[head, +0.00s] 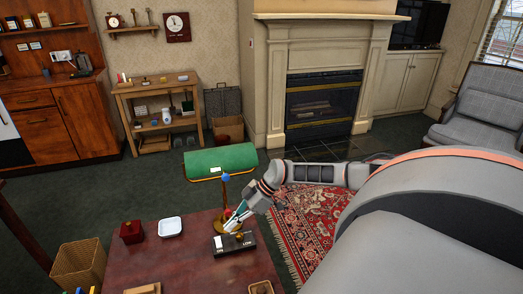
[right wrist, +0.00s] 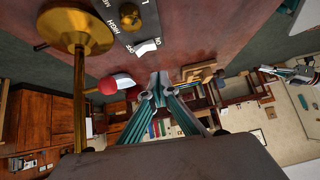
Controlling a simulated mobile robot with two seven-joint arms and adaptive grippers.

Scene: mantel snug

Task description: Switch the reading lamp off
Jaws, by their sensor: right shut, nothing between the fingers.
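The reading lamp has a green shade (head: 222,160) on a brass stem, standing on the red-brown desk; its brass base (right wrist: 72,30) shows in the right wrist view. Beside it lies a dark control panel (head: 232,244) with a brass knob (right wrist: 130,16) and a white rocker switch (right wrist: 148,47) between ON and OFF marks. I cannot tell which side is pressed. My right gripper (right wrist: 160,82) is shut and empty, its tips near the rocker; in the head view it is above the panel (head: 236,216). What seems my left gripper (right wrist: 284,73) shows small at the right wrist view's right.
On the desk are a red box (head: 131,231) and a white dish (head: 170,227). A wicker basket (head: 79,264) stands at the left. The desk's middle is mostly clear.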

